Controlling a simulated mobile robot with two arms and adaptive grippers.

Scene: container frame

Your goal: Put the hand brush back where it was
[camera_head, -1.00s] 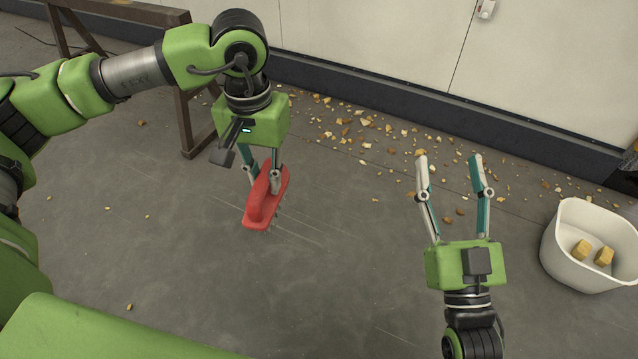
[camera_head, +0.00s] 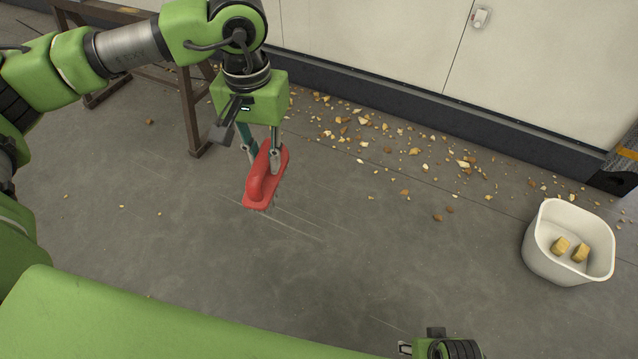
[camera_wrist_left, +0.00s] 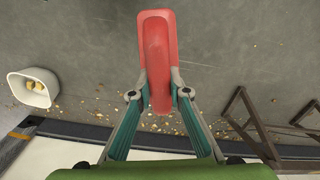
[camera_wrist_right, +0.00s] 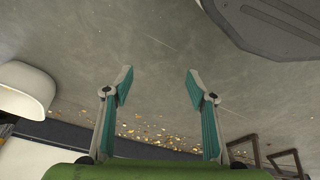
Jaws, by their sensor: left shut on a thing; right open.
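The red hand brush (camera_head: 265,178) is held by my left gripper (camera_head: 262,158), just left of the middle in the head view. The fingers are shut on its red body, one on each side, as the left wrist view (camera_wrist_left: 157,60) also shows. Its bristles are mostly hidden beneath it; whether they touch the floor I cannot tell. My right gripper shows only partly at the bottom edge of the head view. In the right wrist view its fingers (camera_wrist_right: 158,85) are apart with nothing between them.
Yellow and brown crumbs (camera_head: 400,150) lie scattered along the wall base. A white bin (camera_head: 570,243) with two yellow blocks stands at the right. A brown trestle (camera_head: 188,105) stands behind my left arm. The floor in the middle is clear.

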